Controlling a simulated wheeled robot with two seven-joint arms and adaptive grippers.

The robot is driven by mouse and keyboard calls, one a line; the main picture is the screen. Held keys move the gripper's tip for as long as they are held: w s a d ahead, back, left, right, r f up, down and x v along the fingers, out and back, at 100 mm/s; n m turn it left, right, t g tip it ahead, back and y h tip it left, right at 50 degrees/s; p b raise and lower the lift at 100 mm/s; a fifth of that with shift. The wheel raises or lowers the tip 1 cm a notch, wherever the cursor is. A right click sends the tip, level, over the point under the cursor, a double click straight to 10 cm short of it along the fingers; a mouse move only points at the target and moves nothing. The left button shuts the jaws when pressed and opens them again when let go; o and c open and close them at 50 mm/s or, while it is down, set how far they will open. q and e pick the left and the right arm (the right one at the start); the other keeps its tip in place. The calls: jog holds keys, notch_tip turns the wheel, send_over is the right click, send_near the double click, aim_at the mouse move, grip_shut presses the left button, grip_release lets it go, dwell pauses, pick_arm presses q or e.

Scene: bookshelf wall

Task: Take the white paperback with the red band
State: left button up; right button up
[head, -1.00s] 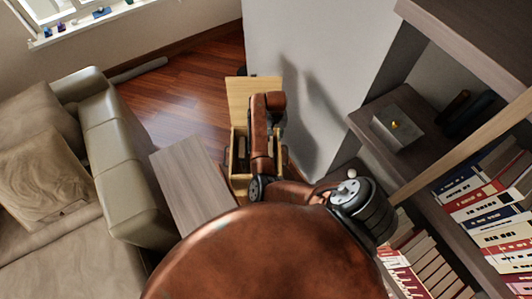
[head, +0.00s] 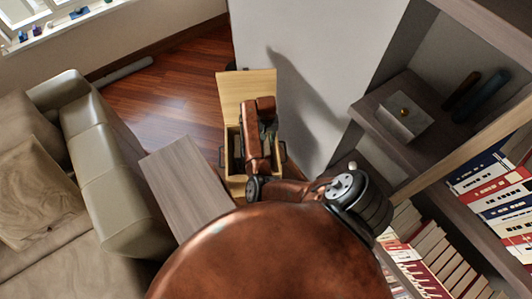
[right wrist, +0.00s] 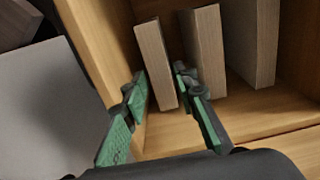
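My right arm reaches over a wooden chest (head: 246,85) with its lid up. The right gripper (head: 269,130) is mostly hidden by its own arm there. In the right wrist view the gripper (right wrist: 161,82) has its green-padded fingers apart, one on either side of a thin upright book (right wrist: 155,62). Whether the pads touch it is unclear. Only its tan, page-like edge shows, so I cannot tell if it is the white paperback with the red band. A second book (right wrist: 204,50) and a third (right wrist: 254,40) stand to its right. My left gripper is out of view.
A bookshelf at right holds white, red and blue books (head: 490,190), with more books (head: 430,255) lower down. A grey box (head: 404,118) sits on a shelf. A wooden-topped table (head: 185,185) and sofa (head: 100,150) stand left; bare floor (head: 165,100) lies behind.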

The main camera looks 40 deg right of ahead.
aim_at(267, 143)
notch_tip(267, 143, down, 4)
jog(key=shift+s+d+r+b, duration=0.15)
jog(key=shift+r+b, duration=0.1)
jog(key=shift+b, duration=0.15)
jog(key=shift+r, duration=0.1)
grip_shut()
dwell(0.3)
